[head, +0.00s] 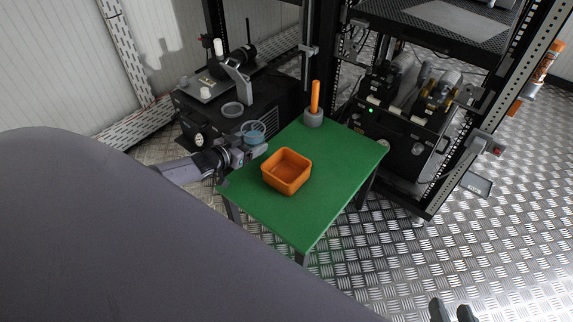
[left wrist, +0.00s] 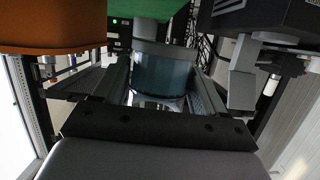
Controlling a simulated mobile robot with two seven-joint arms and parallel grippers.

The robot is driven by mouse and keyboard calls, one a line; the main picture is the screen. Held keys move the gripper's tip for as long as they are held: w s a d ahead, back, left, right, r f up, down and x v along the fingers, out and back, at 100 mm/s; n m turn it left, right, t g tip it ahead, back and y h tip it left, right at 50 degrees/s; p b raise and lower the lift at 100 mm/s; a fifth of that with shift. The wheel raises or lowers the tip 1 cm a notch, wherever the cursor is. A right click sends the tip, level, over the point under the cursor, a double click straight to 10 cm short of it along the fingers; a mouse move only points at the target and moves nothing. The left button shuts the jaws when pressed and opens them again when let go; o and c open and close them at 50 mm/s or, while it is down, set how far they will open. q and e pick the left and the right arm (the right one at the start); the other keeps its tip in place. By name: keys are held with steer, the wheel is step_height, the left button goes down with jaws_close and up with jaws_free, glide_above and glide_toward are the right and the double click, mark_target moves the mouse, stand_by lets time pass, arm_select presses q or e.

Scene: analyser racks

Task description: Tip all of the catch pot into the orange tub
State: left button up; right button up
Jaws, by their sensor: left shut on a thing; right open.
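The orange tub (head: 285,184) stands on the green table (head: 313,222) and looks empty. Its orange side also shows at the upper left of the left wrist view (left wrist: 50,30). My left gripper (head: 247,150) is shut on the catch pot (head: 253,134), a bluish see-through round cup. It holds the pot beside the table's left edge, to the left of and behind the tub, apart from it. The pot looks about upright; its contents cannot be made out. In the left wrist view the pot (left wrist: 163,75) sits between the fingers. My right gripper (head: 453,310) is open and empty at the bottom edge, over the floor.
A grey holder with an orange handle (head: 314,105) stands at the table's back corner. A black machine (head: 240,110) with a grey ring is behind the pot. A rack with pumps (head: 395,115) stands behind the table. The table's front part is clear.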

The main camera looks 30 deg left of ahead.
mark_target(257, 141)
arm_select(q)
steer(key=shift+d+r+m+y, duration=0.4)
steer(key=shift+d+m, duration=0.15)
steer(key=shift+m, duration=0.15)
steer(key=shift+d+r+m+y, duration=0.4)
steer(key=shift+d+r+m, duration=0.1)
steer(key=shift+r+m, duration=0.25)
steer(key=shift+s+d+r+m, duration=0.1)
steer(key=shift+d+r+m, duration=0.15)
steer(key=shift+d+m, duration=0.35)
steer(key=shift+d+r+m+t+y, duration=0.3)
steer(key=shift+d+m+y, duration=0.05)
steer(key=shift+m+y, duration=0.15)
steer(key=shift+d+r+m+y, duration=0.2)
steer(key=shift+r+m+y, duration=0.1)
steer(key=shift+r+m, duration=0.25)
steer(key=shift+f+m+t+y, duration=0.3)
steer(key=shift+f+m, duration=0.05)
steer(key=shift+m, duration=0.55)
stand_by(0.5)
steer(key=shift+r+m, duration=0.4)
steer(key=shift+m, duration=0.3)
stand_by(0.7)
steer(key=shift+d+f+m+t+y, duration=0.15)
steer(key=shift+f+m+t+y, duration=0.2)
steer(key=shift+m, duration=0.35)
stand_by(0.6)
steer(key=shift+s+d+r+m, duration=0.1)
steer(key=shift+d+r+m, duration=0.15)
steer(key=shift+d+m, duration=0.25)
